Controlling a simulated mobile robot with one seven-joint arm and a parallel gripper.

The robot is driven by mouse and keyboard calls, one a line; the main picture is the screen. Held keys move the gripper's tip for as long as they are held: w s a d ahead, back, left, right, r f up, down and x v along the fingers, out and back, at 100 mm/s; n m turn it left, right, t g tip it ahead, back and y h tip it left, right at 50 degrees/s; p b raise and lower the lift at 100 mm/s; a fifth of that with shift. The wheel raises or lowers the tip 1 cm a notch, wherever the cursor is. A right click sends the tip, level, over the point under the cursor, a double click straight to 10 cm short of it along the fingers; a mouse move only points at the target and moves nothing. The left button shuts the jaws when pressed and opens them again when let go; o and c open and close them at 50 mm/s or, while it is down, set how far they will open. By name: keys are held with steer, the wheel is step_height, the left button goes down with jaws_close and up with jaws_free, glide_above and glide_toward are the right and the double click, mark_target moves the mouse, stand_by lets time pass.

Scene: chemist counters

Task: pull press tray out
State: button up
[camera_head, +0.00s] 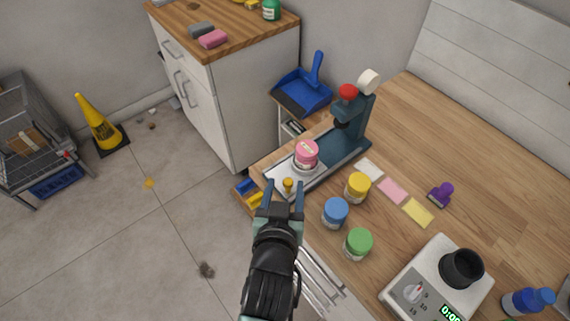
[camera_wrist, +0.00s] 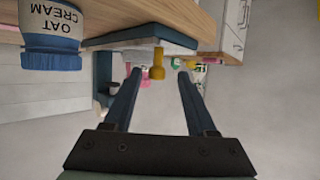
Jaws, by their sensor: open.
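The press (camera_head: 354,128) is dark blue-green with a red knob and stands on the wooden counter. Its pale flat tray (camera_head: 277,176) points toward the counter's front edge and bears a pink-lidded jar (camera_head: 306,154). A small yellow knob (camera_head: 288,184) is at the tray's front end. In the wrist view, the yellow knob (camera_wrist: 157,65) hangs from the tray's edge (camera_wrist: 150,41). My gripper (camera_head: 284,183) is open at the knob. In the wrist view, the gripper (camera_wrist: 161,74) has one finger on each side of the knob, with gaps. Exact depth is unclear.
Yellow (camera_head: 357,187), blue (camera_head: 335,212) and green (camera_head: 358,243) lidded jars stand right of the tray. A scale (camera_head: 436,284) is farther right. Floor space is open left of my arm.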

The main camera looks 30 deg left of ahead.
steer(key=v, duration=1.3)
steer(key=shift+b, duration=0.4)
steer(key=shift+w, duration=0.1)
steer(key=w+d+r+m+t, duration=0.1)
steer(key=w+d+r+t, duration=0.15)
steer(key=w+r, duration=0.6)
steer(key=w+d+r+m+t, duration=0.15)
steer(key=w+r+t, duration=0.25)
steer(key=r, duration=0.9)
steer(key=s+d+r+m+t+h, duration=0.1)
steer(key=d+r+t, duration=0.3)
steer(key=r, duration=1.1)
steer(key=s+d+r+m+t+h+p, duration=0.1)
steer(key=s+d+r+t+h, duration=0.2)
steer(key=r, duration=1.1)
steer(key=shift+d+r+t+h+p, duration=0.3)
steer(key=shift+d+r+t+h, duration=0.05)
steer(key=shift+d+t+h, duration=0.55)
steer(key=shift+m, duration=0.25)
steer(key=shift+c, duration=0.2)
